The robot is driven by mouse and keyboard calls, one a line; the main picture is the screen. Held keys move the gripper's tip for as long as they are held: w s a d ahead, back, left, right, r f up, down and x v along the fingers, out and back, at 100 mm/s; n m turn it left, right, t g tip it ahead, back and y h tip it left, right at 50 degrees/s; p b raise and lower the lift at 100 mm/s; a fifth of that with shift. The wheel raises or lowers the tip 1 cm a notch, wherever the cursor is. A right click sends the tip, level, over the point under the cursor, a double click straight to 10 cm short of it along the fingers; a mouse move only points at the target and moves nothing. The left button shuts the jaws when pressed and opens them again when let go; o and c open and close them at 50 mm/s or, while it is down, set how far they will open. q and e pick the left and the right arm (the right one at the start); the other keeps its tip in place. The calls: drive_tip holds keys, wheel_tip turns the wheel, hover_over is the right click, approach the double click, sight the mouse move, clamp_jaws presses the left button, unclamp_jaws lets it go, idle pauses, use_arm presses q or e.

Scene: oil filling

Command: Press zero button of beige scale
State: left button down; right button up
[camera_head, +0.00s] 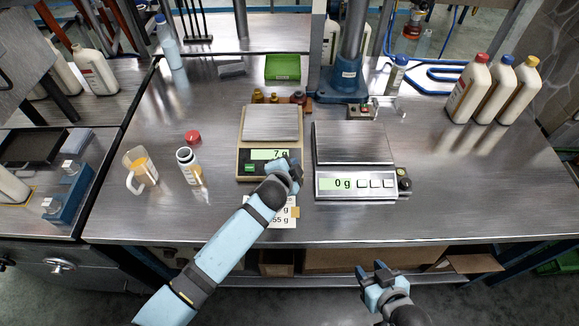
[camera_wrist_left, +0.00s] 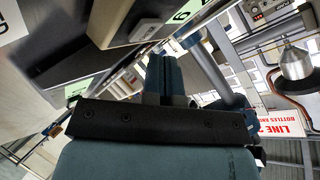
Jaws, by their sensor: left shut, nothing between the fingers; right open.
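The beige scale (camera_head: 243,160) stands mid-table with a bare metal pan. Its green display (camera_head: 264,154) reads 7 g, partly covered on the right by my gripper. A small green button (camera_head: 249,167) shows at the left of its front panel. My left gripper (camera_head: 293,166) is shut and empty, over the front right of the scale; I cannot tell whether it touches. The zero button is not clearly visible and may be hidden behind the gripper. The shut fingers also show in the left wrist view (camera_wrist_left: 164,78). My right gripper (camera_head: 376,272) is open and empty, in front of the table edge.
A grey-white scale (camera_head: 355,182) reading 0 g stands close to the right. A labelled card (camera_head: 285,216) lies under my left arm. Several bottles (camera_head: 497,92) stand back right.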

use_arm(q)
drive_tip(key=shift+f, duration=0.1)
idle(0.5)
drive_tip(key=shift+w+f, duration=0.2)
drive_tip(key=shift+f, duration=0.1)
drive_tip(key=shift+w+f+b, duration=0.1)
drive_tip(key=shift+f+b, duration=0.3)
idle(0.5)
idle(0.4)
drive_tip(key=shift+s+r+p, duration=0.3)
drive_tip(key=shift+r+p, duration=0.5)
drive_tip(key=shift+p, duration=0.1)
drive_tip(key=shift+r, duration=0.1)
drive_tip(key=r+p, duration=0.1)
drive_tip(key=s+r+p, duration=0.1)
drive_tip(key=r+p, duration=0.2)
drive_tip(key=p, duration=0.1)
drive_tip(key=shift+s+r, duration=0.25)
drive_tip(key=shift+s, duration=0.1)
